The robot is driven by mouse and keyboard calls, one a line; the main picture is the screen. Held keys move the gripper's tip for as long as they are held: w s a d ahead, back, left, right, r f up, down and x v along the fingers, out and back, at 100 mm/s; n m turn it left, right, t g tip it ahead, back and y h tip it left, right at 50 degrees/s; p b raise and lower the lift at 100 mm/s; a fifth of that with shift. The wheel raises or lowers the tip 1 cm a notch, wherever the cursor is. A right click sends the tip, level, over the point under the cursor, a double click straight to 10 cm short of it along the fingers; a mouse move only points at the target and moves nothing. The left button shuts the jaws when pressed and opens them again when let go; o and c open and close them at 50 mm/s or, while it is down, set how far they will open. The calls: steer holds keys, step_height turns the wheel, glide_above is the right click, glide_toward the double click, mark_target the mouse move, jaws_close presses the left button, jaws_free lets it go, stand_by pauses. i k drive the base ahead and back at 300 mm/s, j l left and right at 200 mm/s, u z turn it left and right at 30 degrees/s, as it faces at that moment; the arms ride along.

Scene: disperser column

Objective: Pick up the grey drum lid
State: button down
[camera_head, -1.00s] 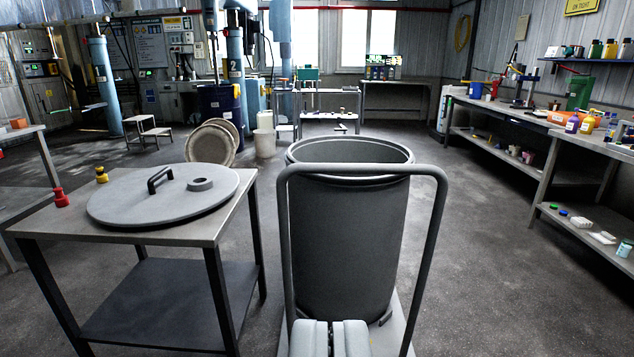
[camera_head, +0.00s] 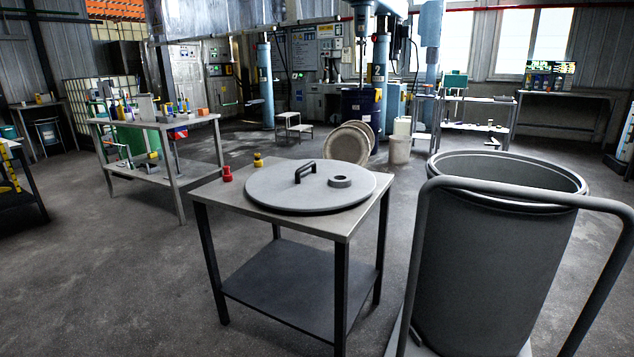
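The grey drum lid (camera_head: 275,196) lies flat on a small metal table (camera_head: 345,228) left of centre. It is a round disc with a dark arched handle (camera_head: 305,171) standing up near its middle and a round ring-shaped bung (camera_head: 340,182) on its right side. Nothing touches the handle. An open grey drum (camera_head: 500,250) stands on a trolley to the right, with its rim bare. My gripper is not in view, so I cannot see its fingers.
A red fitting (camera_head: 227,174) and a yellow one (camera_head: 258,160) stand by the lid's left edge. The trolley's grey push handle (camera_head: 530,196) rises in front of the drum. A workbench (camera_head: 180,120) stands behind left. Floor in front and left of the table is clear.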

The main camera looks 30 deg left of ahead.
mark_target(306, 185)
steer(key=i+j, duration=0.35)
steer(key=j, duration=0.15)
steer(key=i+j, duration=0.3)
steer(key=j, duration=0.2)
steer(key=i+j, duration=0.35)
steer(key=j, duration=0.15)
steer(key=i+j, duration=0.35)
steer(key=j, duration=0.15)
steer(key=i+j, duration=0.3)
steer(key=j, duration=0.2)
steer(key=i+j, duration=0.35)
steer(key=j, duration=0.15)
